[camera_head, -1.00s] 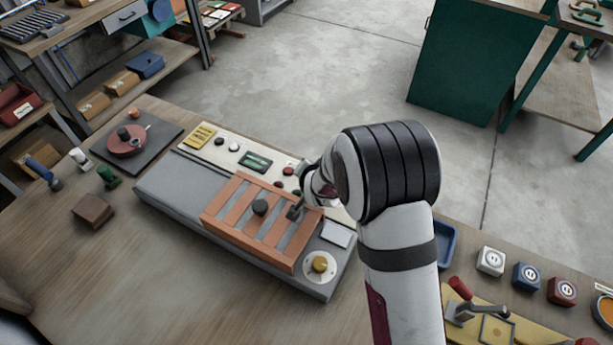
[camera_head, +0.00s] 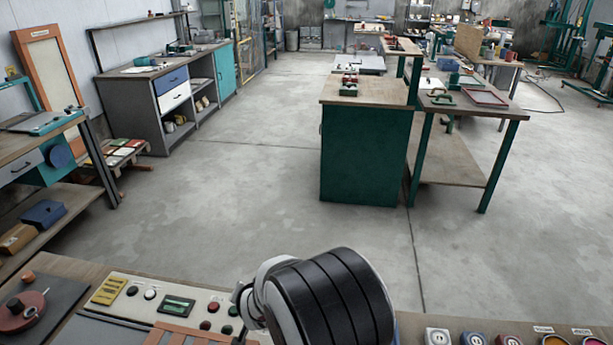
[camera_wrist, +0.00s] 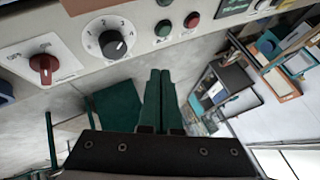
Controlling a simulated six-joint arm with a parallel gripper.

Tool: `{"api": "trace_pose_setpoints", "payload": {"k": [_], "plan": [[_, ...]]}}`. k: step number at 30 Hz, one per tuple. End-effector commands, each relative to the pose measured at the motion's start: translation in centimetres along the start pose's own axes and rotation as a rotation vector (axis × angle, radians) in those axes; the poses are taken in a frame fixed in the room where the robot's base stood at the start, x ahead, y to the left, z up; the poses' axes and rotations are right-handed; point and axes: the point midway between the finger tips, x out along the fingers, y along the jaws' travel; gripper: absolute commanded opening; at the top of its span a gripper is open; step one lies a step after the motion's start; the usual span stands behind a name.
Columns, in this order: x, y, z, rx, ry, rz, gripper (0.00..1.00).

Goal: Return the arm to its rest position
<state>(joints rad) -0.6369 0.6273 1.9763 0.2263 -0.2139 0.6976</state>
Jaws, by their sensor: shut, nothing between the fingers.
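My gripper (camera_wrist: 160,74) shows in the wrist view as two dark green fingers lying side by side, shut with nothing between them. They point up the picture toward a control panel, with floor visible around them. In the head view my white and black arm (camera_head: 330,300) is at the bottom middle, and the gripper itself is hidden there. The grey machine's panel (camera_head: 203,304) is at the lower left, beside my arm.
In the wrist view a panel with a red knob (camera_wrist: 44,64), a black dial (camera_wrist: 112,44) and green and red buttons spans the top. In the head view, small button boxes (camera_head: 438,336) line the bench at lower right. A green cabinet (camera_head: 364,155) stands beyond open floor.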

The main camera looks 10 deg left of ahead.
Motion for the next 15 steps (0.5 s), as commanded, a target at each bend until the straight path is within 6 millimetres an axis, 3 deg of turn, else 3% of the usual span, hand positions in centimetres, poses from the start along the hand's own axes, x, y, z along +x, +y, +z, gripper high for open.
{"api": "trace_pose_setpoints", "payload": {"k": [2,5,6,9,12,15], "plan": [[-5.6,3.5,-2.7,0.037,-0.041,0.087,0.00],[-14.6,9.5,-2.9,0.088,-0.152,0.225,0.00],[-18.2,11.7,-2.1,0.111,-0.199,0.272,0.00],[-26.0,15.9,1.7,0.184,-0.315,0.363,0.00],[-31.5,18.2,6.1,0.257,-0.410,0.414,0.00],[-34.4,19.0,9.3,0.310,-0.472,0.434,0.00]]}}
